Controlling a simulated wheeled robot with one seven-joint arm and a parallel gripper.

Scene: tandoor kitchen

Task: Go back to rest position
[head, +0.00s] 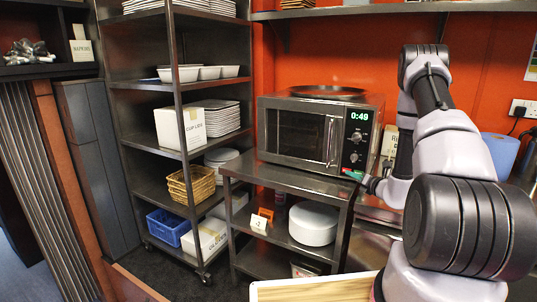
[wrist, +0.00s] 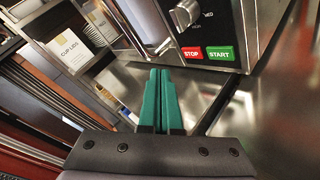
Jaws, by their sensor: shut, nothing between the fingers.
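My gripper (wrist: 159,100) is shut and empty, its two green fingers pressed together in the wrist view. It is over the metal table top, just in front of the microwave's lower control panel, with the red STOP button (wrist: 191,53) and green START button (wrist: 220,53) ahead of it and to the right. In the head view my arm reaches in from the right, and the gripper (head: 364,180) shows small at the lower right corner of the microwave (head: 292,133). The microwave door is closed and its display reads 0:49.
The microwave stands on a metal table (head: 270,176) with shelves below. A tall dark rack (head: 148,88) to the left holds plates, bowls, baskets and a cup lids box (head: 181,127).

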